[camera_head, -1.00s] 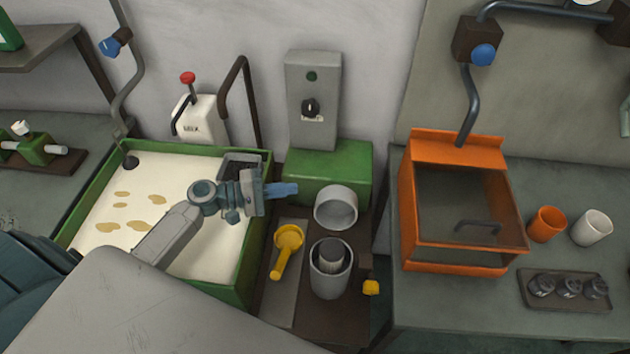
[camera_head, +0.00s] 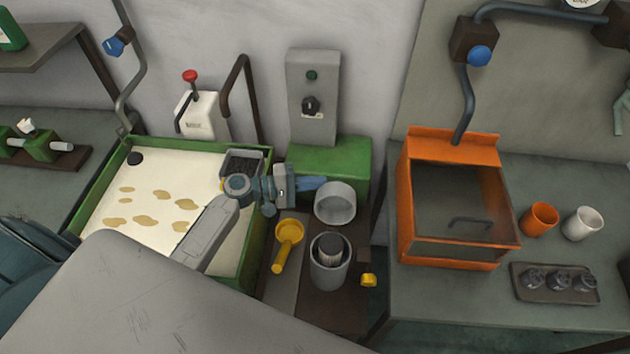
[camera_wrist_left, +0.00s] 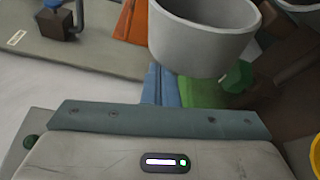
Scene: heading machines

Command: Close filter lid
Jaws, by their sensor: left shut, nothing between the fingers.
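The filter housing (camera_head: 329,277) is a grey cylinder with a ribbed filter core (camera_head: 330,247) showing in its open top. Its lid (camera_head: 336,203) is a grey cup shape, standing open behind the housing. The lid also shows large in the left wrist view (camera_wrist_left: 202,38). My left gripper (camera_head: 318,183) has shut blue fingers at the lid's left upper edge, in front of the green block. In the left wrist view its fingers (camera_wrist_left: 160,86) are beside the lid; I cannot tell whether they touch it. My right gripper is not in view.
A yellow scoop (camera_head: 288,242) lies left of the housing. A milk-filled green tank (camera_head: 256,262) is further left. A green machine base (camera_head: 345,158) stands behind the lid. A yellow knob (camera_head: 368,280) sticks out at the housing's right. An orange box (camera_head: 405,215) stands on the right table.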

